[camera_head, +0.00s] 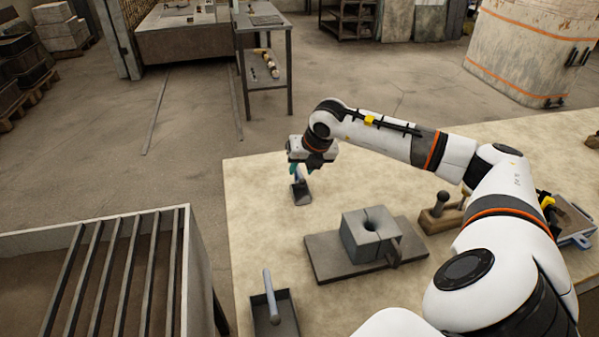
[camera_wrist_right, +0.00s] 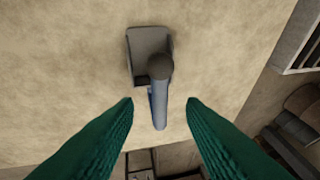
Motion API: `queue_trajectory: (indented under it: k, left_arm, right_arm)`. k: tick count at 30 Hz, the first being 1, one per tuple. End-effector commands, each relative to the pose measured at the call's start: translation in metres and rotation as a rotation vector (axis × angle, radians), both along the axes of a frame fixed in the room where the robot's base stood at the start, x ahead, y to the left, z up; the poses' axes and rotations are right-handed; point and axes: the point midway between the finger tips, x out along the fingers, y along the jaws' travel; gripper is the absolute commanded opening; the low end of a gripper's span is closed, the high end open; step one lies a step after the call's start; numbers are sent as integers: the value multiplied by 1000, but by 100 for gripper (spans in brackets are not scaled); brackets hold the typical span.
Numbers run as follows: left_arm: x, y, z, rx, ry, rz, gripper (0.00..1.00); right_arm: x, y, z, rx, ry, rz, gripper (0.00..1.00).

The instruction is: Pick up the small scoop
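The small scoop (camera_head: 301,194) is a dark grey pan with a blue-grey handle, on the pale table near its far left edge. My right gripper (camera_head: 296,168) is directly over it, pointing down. In the right wrist view the small scoop's pan (camera_wrist_right: 150,42) lies ahead of the fingers. Its handle (camera_wrist_right: 159,108) rises toward the gap between the green fingers of the right gripper (camera_wrist_right: 160,103). The fingers are apart, with visible space on both sides of the handle. My left gripper is not in view.
A larger scoop (camera_head: 276,320) with an upright handle is at the table's near left. A grey split block (camera_head: 358,247) stands on a flat board (camera_head: 325,268) mid-table. A wooden tool (camera_head: 437,220) is right of it. A barred bin (camera_head: 190,285) stands left of the table.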

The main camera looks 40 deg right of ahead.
Motion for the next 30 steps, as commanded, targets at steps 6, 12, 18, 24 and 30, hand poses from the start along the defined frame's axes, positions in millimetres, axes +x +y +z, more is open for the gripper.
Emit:
queue_trajectory:
  k: [6, 12, 18, 24, 30]
  left_arm:
    - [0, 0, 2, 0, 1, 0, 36]
    - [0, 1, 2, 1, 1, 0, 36]
    - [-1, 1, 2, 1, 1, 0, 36]
    - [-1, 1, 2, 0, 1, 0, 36]
    - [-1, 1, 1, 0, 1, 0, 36]
  right_arm:
    - [7, -1, -16, -1, -1, 1, 37]
    - [7, -1, -16, -1, -1, 1, 34]
    - [7, -1, -16, -1, -1, 1, 1]
    - [7, -1, -15, 0, -1, 0, 0]
    - [8, -1, -12, 0, -2, 0, 0]
